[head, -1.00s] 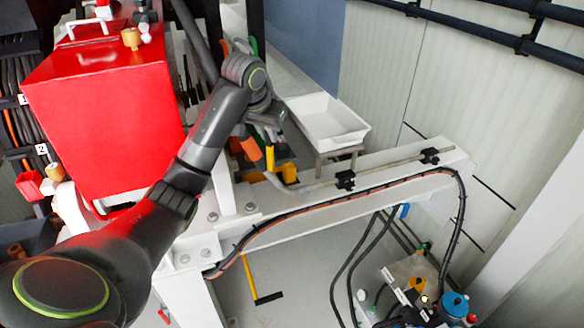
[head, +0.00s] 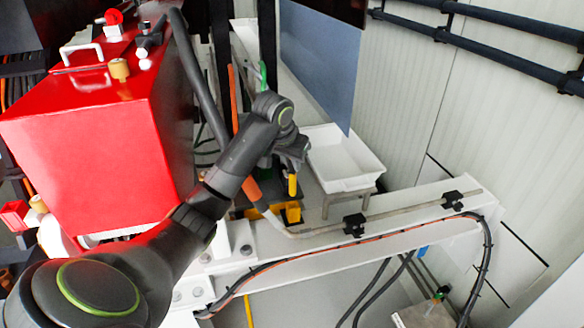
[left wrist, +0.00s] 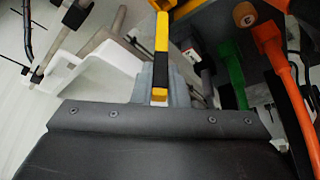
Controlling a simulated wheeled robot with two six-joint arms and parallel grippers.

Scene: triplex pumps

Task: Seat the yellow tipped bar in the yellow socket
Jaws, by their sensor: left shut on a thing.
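My left gripper (head: 290,155) is shut on the yellow tipped bar (head: 292,185), which hangs below it with its yellow end down. In the left wrist view the bar (left wrist: 161,40) shows yellow and black bands and runs up the picture from my left gripper (left wrist: 160,96). The yellow socket (head: 292,212) lies just below the bar's tip in the head view. I cannot tell whether tip and socket touch. A yellow part, perhaps the socket, shows at the top of the left wrist view (left wrist: 187,8). My right gripper is out of view.
An orange bar (head: 252,189) stands left of the yellow one; it and a green bar (left wrist: 231,75) show close by in the left wrist view. A white tray (head: 345,182) stands to the right. A white beam (head: 330,250) with a pipe lies in front. A red tank (head: 90,150) is at left.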

